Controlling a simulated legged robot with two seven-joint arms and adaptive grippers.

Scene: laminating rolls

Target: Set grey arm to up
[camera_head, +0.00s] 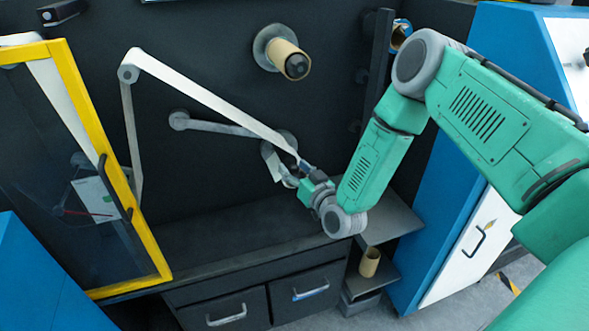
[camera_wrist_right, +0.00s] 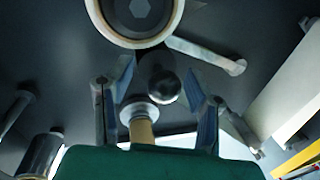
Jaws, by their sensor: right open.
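The grey arm (camera_head: 222,127) is a slim bar on the dark machine wall. In the head view it runs nearly level from a round end at left to a round hub near my right gripper. It also shows in the right wrist view (camera_wrist_right: 205,54), below a large ringed roll. My right gripper (camera_head: 292,172) is in front of the wall, just below the hub. In the wrist view its fingers (camera_wrist_right: 160,82) are apart, with a dark round knob (camera_wrist_right: 164,88) seen between them. I cannot tell whether they touch it. My left gripper is out of view.
A white web strip (camera_head: 205,98) runs from an upper left roller down toward my right gripper. A cardboard core (camera_head: 288,59) sticks out above. A yellow-framed door (camera_head: 70,75) stands at left. A dark ledge (camera_head: 220,230) and drawers (camera_head: 228,312) lie below.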

